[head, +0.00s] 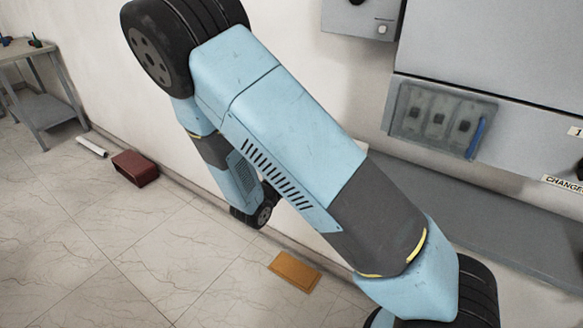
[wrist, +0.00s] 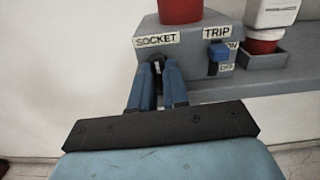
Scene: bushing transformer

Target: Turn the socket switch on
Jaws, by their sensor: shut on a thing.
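In the wrist view a grey box carries a white SOCKET label (wrist: 156,40). My gripper (wrist: 158,72) reaches up to the box just under this label. Its two blue fingers are closed around a small dark socket switch (wrist: 157,67), which is mostly hidden between the fingertips. I cannot tell which way the switch is turned. In the head view the fingers and the socket switch are not visible; my own arm fills the middle.
A blue TRIP switch (wrist: 218,52) sits right of my fingers on the grey box (wrist: 195,68). A red part (wrist: 180,11) stands on top. A red and white container (wrist: 264,40) stands at right. A brown box (head: 135,168) and an orange plate (head: 294,271) lie on the floor.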

